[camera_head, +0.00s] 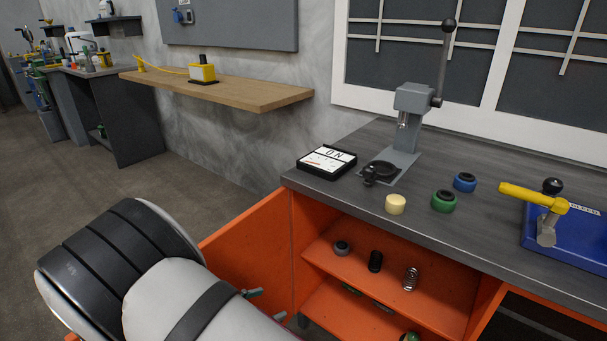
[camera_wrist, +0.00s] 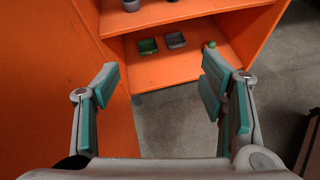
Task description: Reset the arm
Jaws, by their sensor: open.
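My gripper (camera_wrist: 160,88) is open and empty in the wrist view, its two teal-padded fingers wide apart. It points toward the lower part of the orange cabinet (camera_wrist: 178,70), with nothing between the fingers but cabinet and floor behind. In the head view, my arm fills the lower left. Only small grey-green fingertips of my gripper (camera_head: 268,304) show there, beside the open front of the orange cabinet (camera_head: 245,238). The rest of my gripper is hidden behind my arm.
A spring (camera_head: 411,278) stands on the upper shelf. Lower down are bins (camera_wrist: 147,46). Open floor lies left.

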